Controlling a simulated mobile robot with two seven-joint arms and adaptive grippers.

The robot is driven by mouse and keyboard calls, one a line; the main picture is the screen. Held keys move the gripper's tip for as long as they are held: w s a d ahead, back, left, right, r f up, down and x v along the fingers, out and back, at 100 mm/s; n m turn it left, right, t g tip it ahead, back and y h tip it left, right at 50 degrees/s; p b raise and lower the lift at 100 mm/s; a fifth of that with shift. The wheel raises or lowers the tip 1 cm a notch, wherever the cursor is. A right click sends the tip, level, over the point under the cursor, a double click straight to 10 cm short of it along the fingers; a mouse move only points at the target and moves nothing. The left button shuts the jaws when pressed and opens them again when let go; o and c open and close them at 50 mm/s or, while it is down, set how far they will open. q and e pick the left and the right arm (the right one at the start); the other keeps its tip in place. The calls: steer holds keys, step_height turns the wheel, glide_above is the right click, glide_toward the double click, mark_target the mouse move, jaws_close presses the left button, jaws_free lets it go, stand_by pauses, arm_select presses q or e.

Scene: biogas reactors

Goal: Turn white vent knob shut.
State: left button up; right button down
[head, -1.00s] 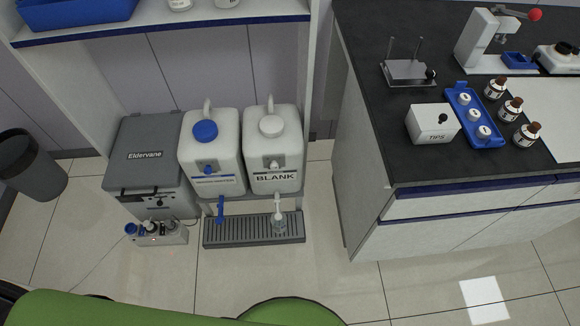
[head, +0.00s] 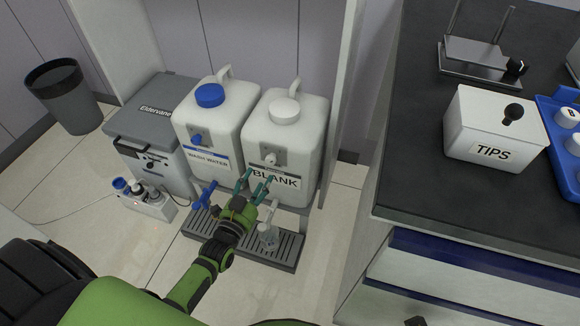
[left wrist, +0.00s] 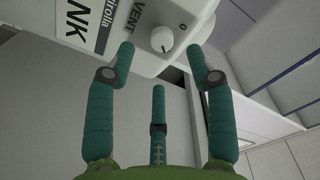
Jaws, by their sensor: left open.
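The white vent knob (head: 270,159) sits on a grey plate above the label of the white BLANK jug (head: 312,128). In the left wrist view the knob (left wrist: 162,38), with a dark pointer line, is beside the printed word VENT and an O mark. My left gripper (head: 256,177) is open and empty, its three teal fingers pointing at the front of the jug. In the left wrist view the knob lies beyond and between the two upper fingertips of the gripper (left wrist: 161,55); no finger visibly touches it. My right gripper is not in view.
A wash water jug (head: 222,117) with a blue cap stands left of the BLANK jug. Taps hang below over a slatted drip tray (head: 287,250). A grey Eldervane box (head: 140,110) is further left. A dark-topped counter (head: 420,150) with a TIPS box (head: 490,125) is at right.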

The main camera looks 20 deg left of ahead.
mark_target(269, 163)
arm_select(q)
steer(key=w+b, duration=0.1)
steer(key=w, duration=0.4)
steer(key=shift+w+r, duration=0.1)
steer(key=shift+w, duration=0.25)
steer(key=shift+w+b, duration=0.35)
steer(key=shift+w, duration=0.3)
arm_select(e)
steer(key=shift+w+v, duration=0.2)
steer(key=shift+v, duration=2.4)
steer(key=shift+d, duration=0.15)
arm_select(q)
jaws_close()
